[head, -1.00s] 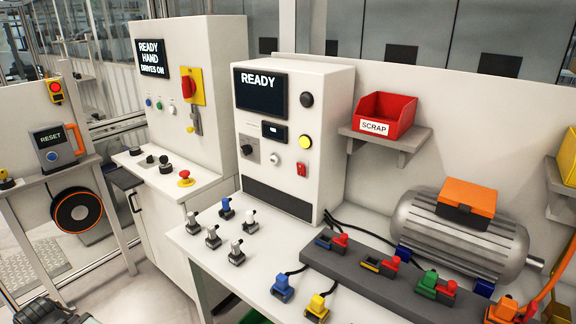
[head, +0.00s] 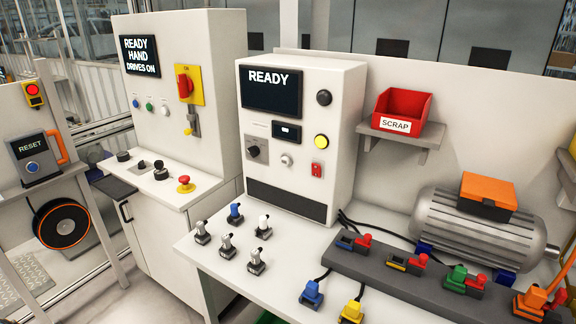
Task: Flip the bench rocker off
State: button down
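A small red rocker switch (head: 317,169) sits low on the right of the front face of the white bench box (head: 345,140). It is too small to tell which way it is tipped. The box stands on the white bench (head: 215,262), and its dark screen (head: 271,90) reads READY. My gripper is not in view, and nothing covers the rocker.
A black knob (head: 257,149), a yellow button (head: 321,141) and a white round control (head: 286,160) are near the rocker. Several small connectors (head: 228,240) stand on the bench in front. A grey motor (head: 485,228) lies at right. A taller cabinet (head: 215,80) stands left.

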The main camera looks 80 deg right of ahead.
aim_at(316, 170)
jog(key=z, duration=0.15)
jog(key=k, duration=1.15)
jog(key=u, duration=0.2)
jog(key=i, duration=0.6)
jog(key=z, duration=0.1)
